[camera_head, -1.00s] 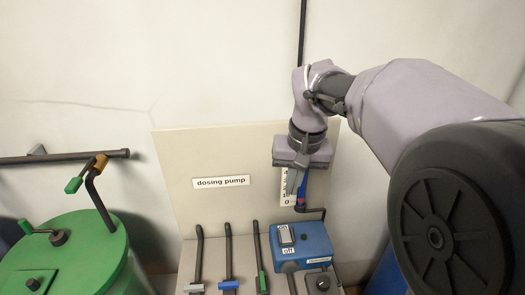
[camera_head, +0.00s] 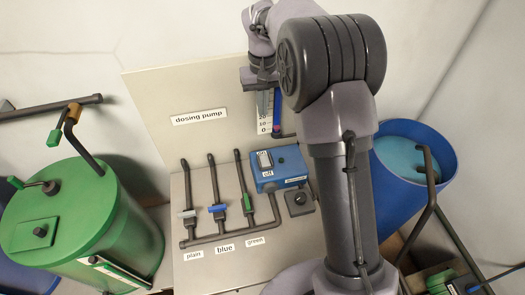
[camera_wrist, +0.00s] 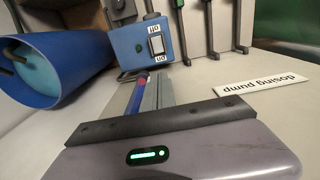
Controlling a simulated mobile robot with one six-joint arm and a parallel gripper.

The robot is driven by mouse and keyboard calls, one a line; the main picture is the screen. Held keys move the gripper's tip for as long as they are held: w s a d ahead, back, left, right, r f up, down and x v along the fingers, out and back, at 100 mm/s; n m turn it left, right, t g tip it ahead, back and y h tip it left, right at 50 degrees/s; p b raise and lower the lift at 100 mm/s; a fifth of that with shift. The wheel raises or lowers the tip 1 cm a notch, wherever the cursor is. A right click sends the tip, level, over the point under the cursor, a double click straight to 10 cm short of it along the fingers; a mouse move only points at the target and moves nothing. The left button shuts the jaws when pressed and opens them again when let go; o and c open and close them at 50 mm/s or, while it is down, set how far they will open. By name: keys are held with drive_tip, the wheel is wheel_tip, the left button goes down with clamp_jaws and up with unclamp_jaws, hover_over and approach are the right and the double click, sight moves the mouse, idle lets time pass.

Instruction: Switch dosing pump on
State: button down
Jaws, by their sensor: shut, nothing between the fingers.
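The dosing pump appears to be the blue box (camera_head: 290,172) on the panel, below the "dosing pump" label (camera_head: 199,117). Its rocker switch (camera_head: 265,160) has "on" above and "off" below; I cannot tell which side is pressed. In the wrist view the box (camera_wrist: 128,52) and switch (camera_wrist: 156,44) appear upside down, beyond the fingertips. My gripper (camera_head: 263,105) is shut and empty, above the box and in front of the back panel, apart from the switch. Its grey fingers show in the wrist view (camera_wrist: 151,95). My arm covers part of the panel's right side.
A scale with a blue tube (camera_head: 277,105) is close beside my fingers. Plain, blue (camera_head: 217,208) and green valve handles stand left of the box. A black knob (camera_head: 300,199) sits below it. A green tank (camera_head: 75,225) is left, an open blue barrel (camera_head: 405,185) right.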

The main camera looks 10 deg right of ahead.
sight(263, 156)
wheel_tip(263, 156, down, 20)
drive_tip(key=b, duration=0.3)
drive_tip(key=shift+f, duration=0.15)
drive_tip(key=shift+f+b, duration=0.25)
drive_tip(key=shift+b, duration=0.05)
drive_tip(key=shift+r, duration=0.1)
drive_tip(key=shift+r+p, duration=0.6)
drive_tip(key=shift+r, duration=0.2)
drive_tip(key=shift+w, duration=0.1)
